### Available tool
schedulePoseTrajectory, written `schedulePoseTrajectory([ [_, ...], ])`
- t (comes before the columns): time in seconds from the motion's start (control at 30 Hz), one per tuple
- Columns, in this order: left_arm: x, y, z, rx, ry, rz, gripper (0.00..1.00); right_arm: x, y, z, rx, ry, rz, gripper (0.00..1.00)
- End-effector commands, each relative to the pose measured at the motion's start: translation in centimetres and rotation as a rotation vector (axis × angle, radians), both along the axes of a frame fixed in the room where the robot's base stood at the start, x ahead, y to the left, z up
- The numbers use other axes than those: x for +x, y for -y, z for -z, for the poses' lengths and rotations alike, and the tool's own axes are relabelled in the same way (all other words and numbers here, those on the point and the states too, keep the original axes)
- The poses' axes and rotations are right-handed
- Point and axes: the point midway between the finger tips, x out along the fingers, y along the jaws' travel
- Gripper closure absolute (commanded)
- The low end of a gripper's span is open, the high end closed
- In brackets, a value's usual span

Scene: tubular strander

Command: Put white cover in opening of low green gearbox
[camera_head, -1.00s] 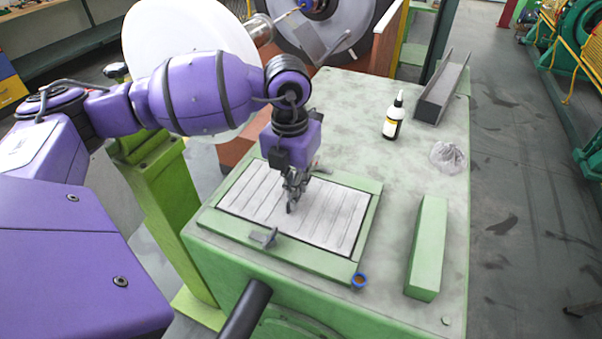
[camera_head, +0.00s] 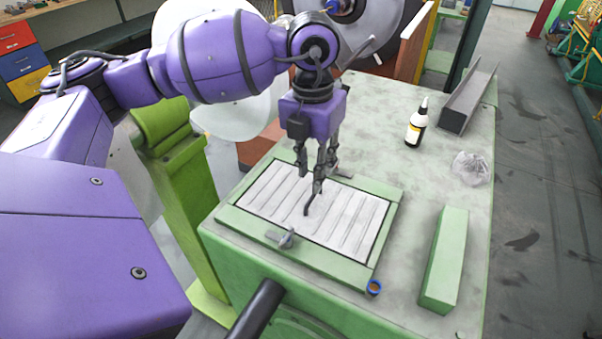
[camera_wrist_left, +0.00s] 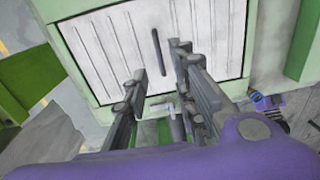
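The white ribbed cover (camera_head: 345,222) lies flat inside the green frame of the low green gearbox (camera_head: 232,222). A narrow dark gap shows around its edge. Its dark bar handle (camera_head: 307,207) stands near its middle. My left gripper (camera_head: 312,186) is above the cover, pointing down, with fingers apart and nothing between them. In the left wrist view the cover (camera_wrist_left: 215,45) fills the frame, and the handle (camera_wrist_left: 158,52) shows just beyond my open left fingers (camera_wrist_left: 160,68), apart from them. My right gripper is not in view.
Clamps (camera_head: 287,238) sit at the frame's edges. To the right are a green block (camera_head: 444,260), a bottle (camera_head: 416,125), a crumpled clear bag (camera_head: 470,168) and a grey channel (camera_head: 466,98). The gearbox top between them is clear.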

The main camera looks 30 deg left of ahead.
Motion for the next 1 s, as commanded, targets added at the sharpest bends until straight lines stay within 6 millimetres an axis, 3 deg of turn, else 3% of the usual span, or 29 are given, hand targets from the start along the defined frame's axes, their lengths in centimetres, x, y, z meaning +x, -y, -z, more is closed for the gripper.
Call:
schedulePoseTrajectory([
  [0.1,0.1,-0.1,-2.6,0.000,0.005,0.001,0.75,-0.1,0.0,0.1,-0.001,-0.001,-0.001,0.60],
  [0.33,0.1,-0.2,-5.1,0.000,0.001,0.000,0.75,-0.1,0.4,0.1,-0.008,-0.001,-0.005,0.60],
  [1.0,0.0,-0.2,-5.5,0.000,0.001,0.000,0.75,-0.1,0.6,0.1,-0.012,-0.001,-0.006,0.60],
])
